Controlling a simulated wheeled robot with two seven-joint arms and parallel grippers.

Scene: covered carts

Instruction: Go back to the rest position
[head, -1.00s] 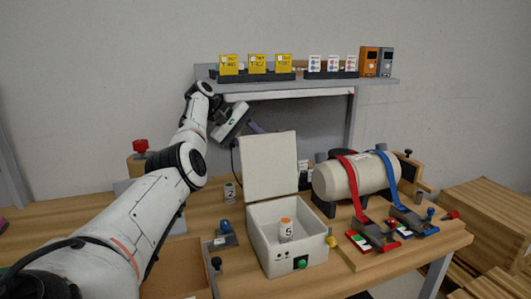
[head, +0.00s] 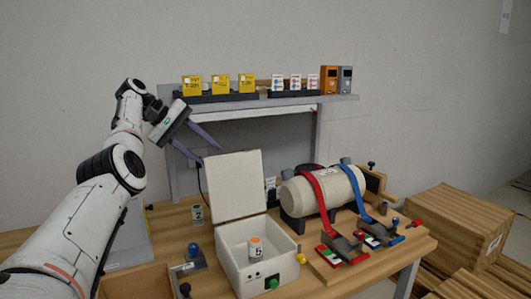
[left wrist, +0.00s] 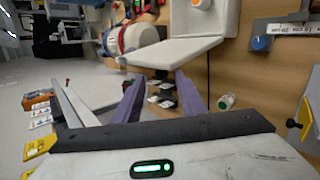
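My left gripper (head: 209,156) hangs in the air in front of the wall shelf, left of the raised lid of the white box (head: 262,271). Its two purple fingers are spread apart with nothing between them. The left wrist view also shows the fingers (left wrist: 158,92) apart and empty. My left arm reaches in from the lower left of the head view. The right gripper is in neither view. The white box stands open on the wooden table, with a white canister with an orange top (head: 255,247) inside it.
A shelf (head: 345,97) with yellow and white boxes and two devices is behind the gripper. A cream tank (head: 300,197) with red and blue straps stands right of the box. A small canister (head: 197,214) stands below the gripper. Wooden crates (head: 455,232) are at the right.

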